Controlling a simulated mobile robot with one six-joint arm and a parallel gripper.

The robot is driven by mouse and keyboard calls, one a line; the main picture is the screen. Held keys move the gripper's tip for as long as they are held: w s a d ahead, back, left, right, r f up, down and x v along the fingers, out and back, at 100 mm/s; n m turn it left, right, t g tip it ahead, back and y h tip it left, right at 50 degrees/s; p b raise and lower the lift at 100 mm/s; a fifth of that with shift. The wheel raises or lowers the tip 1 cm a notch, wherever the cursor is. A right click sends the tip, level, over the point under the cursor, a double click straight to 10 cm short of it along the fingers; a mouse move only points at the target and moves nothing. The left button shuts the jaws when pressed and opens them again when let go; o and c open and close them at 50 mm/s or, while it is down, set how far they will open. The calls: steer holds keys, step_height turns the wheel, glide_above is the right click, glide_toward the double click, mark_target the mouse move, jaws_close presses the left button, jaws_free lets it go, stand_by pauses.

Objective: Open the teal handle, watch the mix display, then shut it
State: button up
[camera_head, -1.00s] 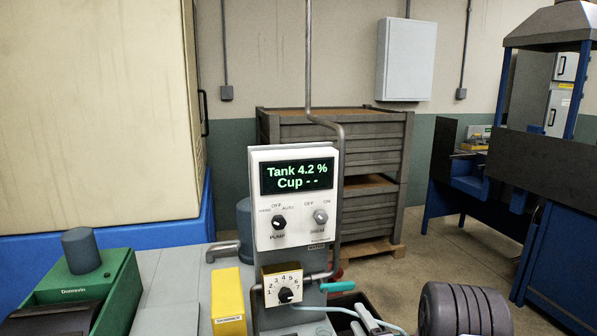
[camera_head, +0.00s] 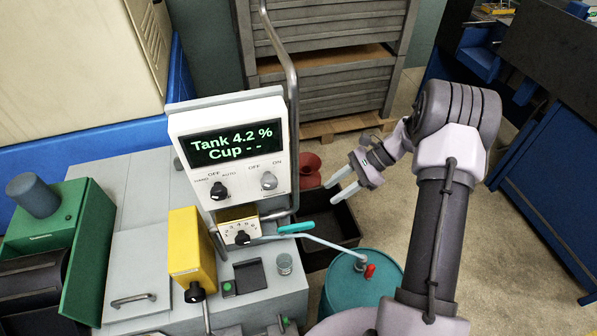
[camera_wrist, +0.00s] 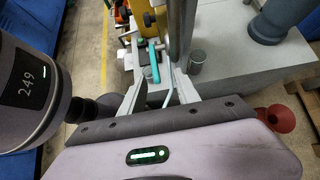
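The teal handle (camera_head: 297,228) sits at the lower right of the control panel, beside the numbered dial (camera_head: 238,233). It points right, roughly level. The mix display (camera_head: 237,145) reads "Tank 4.2 %" and "Cup - -". My gripper (camera_head: 331,195) is open and empty, with its fingers apart, to the upper right of the handle and clear of it. In the wrist view the teal handle (camera_wrist: 154,62) shows beyond and between my fingertips (camera_wrist: 157,88). A small clear cup (camera_head: 284,264) stands on the grey bench below the handle.
A bent upright pipe (camera_head: 293,110) runs beside the panel, near the handle. A teal drum (camera_head: 336,292) with a pale hose stands below my arm. A red funnel (camera_head: 311,164) and dark bin (camera_head: 338,222) lie behind. A yellow box (camera_head: 187,240) is left.

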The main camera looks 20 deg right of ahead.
steer(key=b, duration=0.4)
glide_toward(297, 225)
steer(key=shift+h, duration=0.3)
steer(key=x, duration=1)
steer(key=shift+a+r, duration=0.1)
steer(key=shift+a, duration=0.25)
jaws_close()
